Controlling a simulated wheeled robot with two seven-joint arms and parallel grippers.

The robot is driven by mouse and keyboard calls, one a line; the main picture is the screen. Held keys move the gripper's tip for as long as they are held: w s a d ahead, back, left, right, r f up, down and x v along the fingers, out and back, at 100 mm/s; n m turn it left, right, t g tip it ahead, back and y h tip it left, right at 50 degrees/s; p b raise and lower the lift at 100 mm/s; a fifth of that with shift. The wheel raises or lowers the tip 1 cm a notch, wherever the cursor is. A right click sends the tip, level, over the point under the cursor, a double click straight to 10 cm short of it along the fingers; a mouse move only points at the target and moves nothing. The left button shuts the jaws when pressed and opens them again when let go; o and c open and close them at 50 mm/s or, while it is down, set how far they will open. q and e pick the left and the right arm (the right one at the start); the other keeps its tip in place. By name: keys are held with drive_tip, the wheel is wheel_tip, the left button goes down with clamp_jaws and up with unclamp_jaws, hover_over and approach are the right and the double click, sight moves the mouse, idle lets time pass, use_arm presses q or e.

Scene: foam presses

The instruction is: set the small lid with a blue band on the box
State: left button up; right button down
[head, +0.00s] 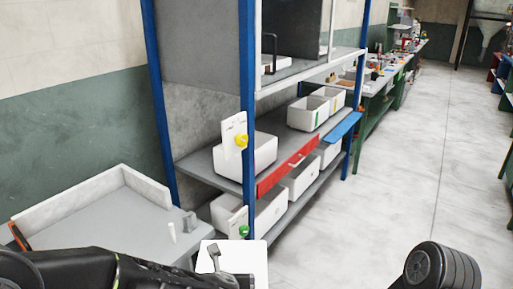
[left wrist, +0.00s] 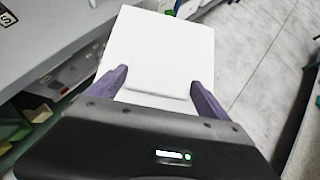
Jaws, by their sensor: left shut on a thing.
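A flat white lid (left wrist: 158,42) is held out in front of my left gripper (left wrist: 158,77). The gripper's two purple fingers are closed in on a part of the lid at its near side. In the head view the lid (head: 254,256) shows at the bottom centre, in front of the shelf unit. No blue band shows on the lid's visible face. A white open box (head: 248,157) stands on the middle shelf behind the blue post. I cannot tell which of the boxes the task means. My right gripper is out of view.
White boxes with green (head: 305,115) and yellow (head: 336,102) marks stand farther along the shelf. More boxes (head: 300,180) stand on the lower shelf. A grey table (head: 95,222) with raised white edges is at left. The floor (head: 400,170) is clear at right.

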use_arm(q)
drive_tip(key=a+r+p, duration=0.5)
drive_tip(key=shift+w+a+r, duration=0.15)
drive_tip(key=shift+w+a, duration=0.05)
drive_tip(key=shift+w, duration=0.2)
drive_tip(key=a+r+p, duration=0.4)
drive_tip(key=a, duration=0.3)
drive_tip(key=shift+s+a+r, duration=0.25)
drive_tip(key=shift+s, duration=0.15)
